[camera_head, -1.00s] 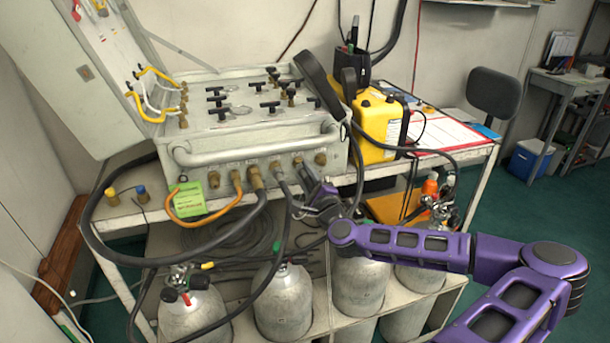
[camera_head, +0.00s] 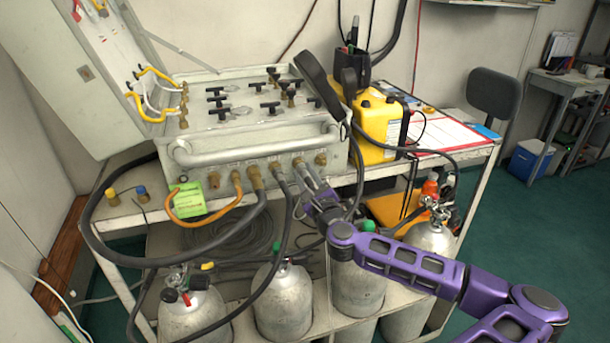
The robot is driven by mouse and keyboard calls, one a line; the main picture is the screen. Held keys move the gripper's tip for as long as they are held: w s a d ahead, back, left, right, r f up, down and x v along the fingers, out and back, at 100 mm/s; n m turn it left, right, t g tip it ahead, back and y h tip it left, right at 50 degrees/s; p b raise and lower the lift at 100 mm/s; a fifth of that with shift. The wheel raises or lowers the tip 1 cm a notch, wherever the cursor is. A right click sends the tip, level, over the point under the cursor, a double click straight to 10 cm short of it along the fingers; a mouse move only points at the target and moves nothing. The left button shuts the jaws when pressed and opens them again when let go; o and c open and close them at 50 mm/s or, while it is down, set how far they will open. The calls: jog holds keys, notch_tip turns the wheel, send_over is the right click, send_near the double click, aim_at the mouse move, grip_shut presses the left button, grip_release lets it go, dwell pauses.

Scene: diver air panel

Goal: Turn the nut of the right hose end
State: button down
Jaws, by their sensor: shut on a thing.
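The air panel (camera_head: 215,158) is a pale box on the cart, with a row of brass fittings along its front below a tubular handle. Two thick dark hoses hang from this row; the right one (camera_head: 290,214) leaves a fitting (camera_head: 277,174) near the middle. My gripper (camera_head: 303,174) reaches up from the lower right to the front row, just right of that hose. Its grey fingers are shut around a fitting or nut by the brass port (camera_head: 298,162). The fingers largely hide what they hold, and the nut's turn angle cannot be made out.
A bare brass fitting (camera_head: 321,158) is close to the right of my gripper. An orange hose (camera_head: 205,220) and a green tag (camera_head: 188,199) are at left. Grey cylinders (camera_head: 357,285) stand below. A yellow case (camera_head: 378,125) stands right of the panel.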

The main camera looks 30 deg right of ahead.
jog(key=shift+a+f, duration=0.1)
jog(key=shift+f, duration=0.05)
jog(key=c, duration=0.6)
grip_release()
jog(key=shift+p+v, duration=2.85)
jog(key=shift+v, duration=5.9)
